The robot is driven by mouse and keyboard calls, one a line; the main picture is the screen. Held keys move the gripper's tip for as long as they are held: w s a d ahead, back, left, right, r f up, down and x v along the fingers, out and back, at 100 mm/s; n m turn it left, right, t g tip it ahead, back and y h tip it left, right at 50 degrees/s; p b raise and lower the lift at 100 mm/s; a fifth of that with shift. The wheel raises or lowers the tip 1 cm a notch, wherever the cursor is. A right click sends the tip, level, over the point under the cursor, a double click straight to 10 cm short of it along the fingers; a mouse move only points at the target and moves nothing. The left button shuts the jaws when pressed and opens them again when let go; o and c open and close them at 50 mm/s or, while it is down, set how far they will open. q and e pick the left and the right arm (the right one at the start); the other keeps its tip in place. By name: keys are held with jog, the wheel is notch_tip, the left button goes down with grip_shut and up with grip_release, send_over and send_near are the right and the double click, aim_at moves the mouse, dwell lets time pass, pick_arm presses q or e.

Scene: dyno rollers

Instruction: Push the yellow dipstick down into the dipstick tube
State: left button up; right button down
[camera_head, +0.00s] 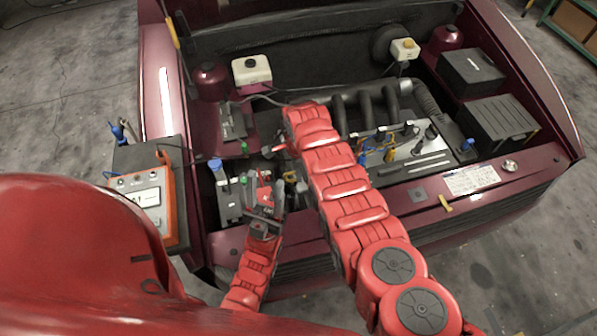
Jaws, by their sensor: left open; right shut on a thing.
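The dipstick tube cannot be made out. My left gripper (270,190) is open over the front left of the engine bay, near the battery, with a small red part by its fingers. My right arm (345,180) reaches across the engine to the back.
The grey engine cover (410,155) lies right of my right arm. A white reservoir (251,71) stands at the back left and black boxes (500,125) at the right. An orange-framed charger (145,200) stands beside the left fender. Another yellow piece (446,203) is on the front panel.

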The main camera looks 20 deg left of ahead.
notch_tip(320, 180, down, 7)
jog(key=b, duration=0.6)
jog(key=shift+r, duration=0.1)
jog(key=c, duration=0.9)
grip_release()
jog(key=shift+o, duration=0.2)
